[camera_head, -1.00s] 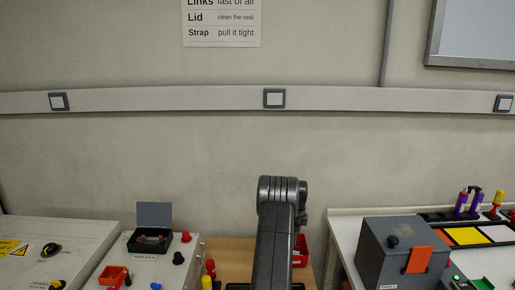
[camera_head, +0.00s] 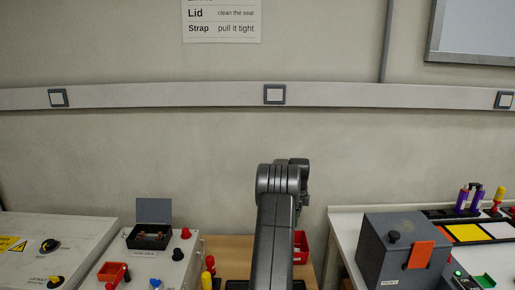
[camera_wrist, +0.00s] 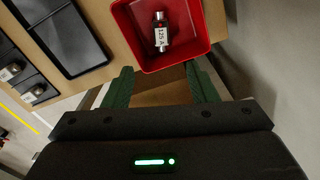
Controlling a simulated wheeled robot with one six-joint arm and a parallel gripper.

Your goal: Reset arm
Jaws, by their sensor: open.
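My arm (camera_head: 272,235) rises in the middle of the head view, with its upper joint in front of the bare wall. My gripper (camera_wrist: 160,90) shows in the wrist view, with its two green fingers spread wide apart and nothing between them. Just beyond the fingertips is a red bin (camera_wrist: 185,52) with a small cylindrical part (camera_wrist: 161,32) inside, labelled "125 A".
A wooden bench (camera_head: 228,250) stands behind my arm. At right, a white table (camera_head: 340,222) holds a dark grey box (camera_head: 395,250) with an orange strap.

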